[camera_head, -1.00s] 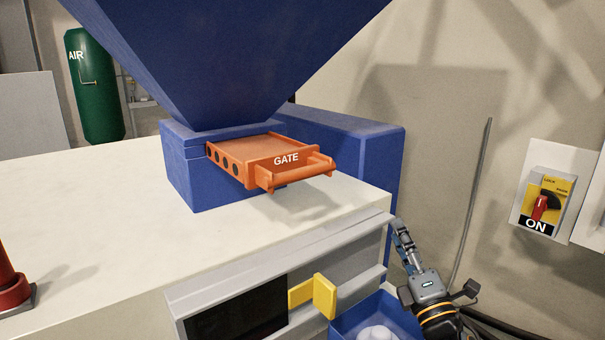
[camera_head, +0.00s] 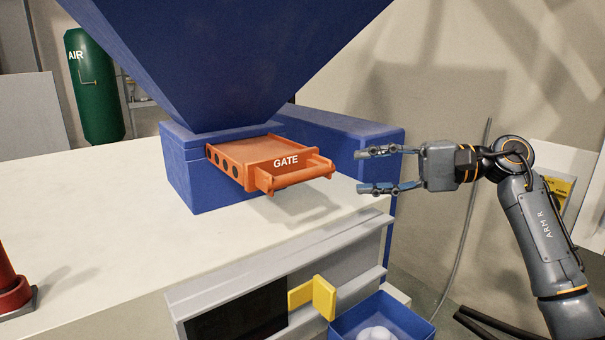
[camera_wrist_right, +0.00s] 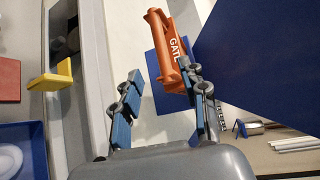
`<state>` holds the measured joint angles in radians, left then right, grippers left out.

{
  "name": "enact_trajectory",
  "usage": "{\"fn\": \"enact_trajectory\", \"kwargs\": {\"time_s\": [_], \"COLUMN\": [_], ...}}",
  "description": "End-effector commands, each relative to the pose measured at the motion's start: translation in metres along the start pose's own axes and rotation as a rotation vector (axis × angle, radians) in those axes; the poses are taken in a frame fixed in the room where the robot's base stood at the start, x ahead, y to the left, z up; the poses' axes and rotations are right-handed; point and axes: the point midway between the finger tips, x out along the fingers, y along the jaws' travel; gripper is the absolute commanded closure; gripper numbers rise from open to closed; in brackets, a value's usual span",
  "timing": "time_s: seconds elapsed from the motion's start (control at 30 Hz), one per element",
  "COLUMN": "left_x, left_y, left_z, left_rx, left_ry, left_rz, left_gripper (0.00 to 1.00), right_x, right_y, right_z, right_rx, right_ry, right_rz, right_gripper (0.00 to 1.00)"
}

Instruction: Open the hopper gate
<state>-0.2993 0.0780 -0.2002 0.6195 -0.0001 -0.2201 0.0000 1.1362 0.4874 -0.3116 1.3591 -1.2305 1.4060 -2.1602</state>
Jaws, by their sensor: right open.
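The orange gate (camera_head: 262,158) is a slide plate marked GATE with a bar handle (camera_head: 303,174) at its front. It sticks out of the blue block under the blue hopper (camera_head: 225,55). My right gripper (camera_head: 368,170) is open and empty, right of the handle and apart from it, fingers pointing left toward it. In the right wrist view the orange gate (camera_wrist_right: 177,42) shows beyond the open fingers of my right gripper (camera_wrist_right: 163,90). The handle is not between the fingers. My left gripper is not in view.
The gate overhangs a pale machine top (camera_head: 90,205). A yellow latch (camera_head: 323,297) and a blue bin (camera_head: 385,315) with white contents are below. A red object (camera_head: 10,285) stands at left. A green AIR tank (camera_head: 94,85) is behind. The wall switch is mostly hidden by my arm.

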Motion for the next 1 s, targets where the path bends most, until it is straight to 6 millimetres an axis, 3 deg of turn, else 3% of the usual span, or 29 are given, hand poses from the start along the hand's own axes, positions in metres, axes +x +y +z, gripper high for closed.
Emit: {"fn": "enact_trajectory", "kwargs": {"time_s": [0.3,0.5,0.7,1.0], "left_x": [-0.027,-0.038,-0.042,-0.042], "left_y": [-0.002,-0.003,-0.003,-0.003], "left_z": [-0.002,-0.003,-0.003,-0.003], "left_rx": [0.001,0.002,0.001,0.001], "left_ry": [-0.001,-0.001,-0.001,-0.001], "left_rz": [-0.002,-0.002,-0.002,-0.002], "left_gripper": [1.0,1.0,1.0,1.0], "right_x": [0.069,0.102,0.117,0.119], "right_y": [-0.004,-0.003,-0.002,-0.001], "right_z": [0.003,0.002,0.002,0.001], "right_rx": [0.004,0.004,0.003,0.003], "right_ry": [-0.007,-0.005,-0.003,-0.003], "right_rz": [-0.004,-0.004,-0.004,-0.004], "right_gripper": [0.57,0.57,0.57,0.57]}}
